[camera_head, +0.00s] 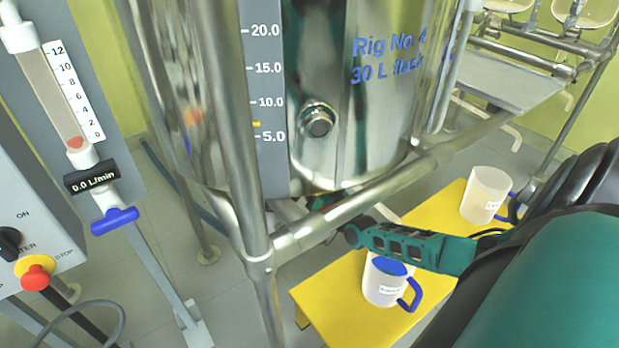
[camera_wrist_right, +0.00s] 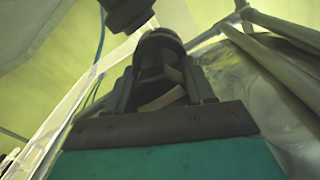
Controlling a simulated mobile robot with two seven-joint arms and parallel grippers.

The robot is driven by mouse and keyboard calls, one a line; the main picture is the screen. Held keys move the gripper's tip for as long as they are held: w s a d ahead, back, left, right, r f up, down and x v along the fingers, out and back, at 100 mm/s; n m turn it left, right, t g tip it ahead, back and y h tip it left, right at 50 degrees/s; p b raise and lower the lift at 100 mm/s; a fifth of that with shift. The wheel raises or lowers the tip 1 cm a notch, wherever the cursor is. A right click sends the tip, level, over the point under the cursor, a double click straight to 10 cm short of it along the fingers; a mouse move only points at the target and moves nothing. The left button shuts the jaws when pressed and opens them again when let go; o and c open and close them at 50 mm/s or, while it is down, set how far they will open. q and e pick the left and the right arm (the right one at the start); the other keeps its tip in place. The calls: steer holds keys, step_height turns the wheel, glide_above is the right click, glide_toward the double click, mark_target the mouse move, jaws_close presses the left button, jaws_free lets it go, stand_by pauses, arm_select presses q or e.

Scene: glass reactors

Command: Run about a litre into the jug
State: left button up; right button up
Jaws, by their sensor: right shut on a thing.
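A pale jug (camera_head: 385,287) with a blue handle and a small label stands upright on a yellow platform (camera_head: 340,315), below the steel vessel (camera_head: 350,90) marked Rig No. 4, 30 L flask. A blue patch shows at its top; I cannot tell if it is lid or contents. My right gripper (camera_head: 345,234) reaches left above this jug, under the vessel. In the right wrist view it (camera_wrist_right: 163,92) is shut on a dark part with a rounded end (camera_wrist_right: 160,48). What that part is, and the outlet, are mostly hidden. My left gripper is out of view.
A second pale jug (camera_head: 487,195) stands at the platform's far right. Steel frame bars (camera_head: 360,203) cross in front of the vessel. At left, a flow meter (camera_head: 92,177) reads 0.0 L/min above a blue lever (camera_head: 115,221), beside a control box with a red stop button (camera_head: 35,276).

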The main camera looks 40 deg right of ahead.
steer(key=o, duration=1)
steer(key=shift+n, duration=0.3)
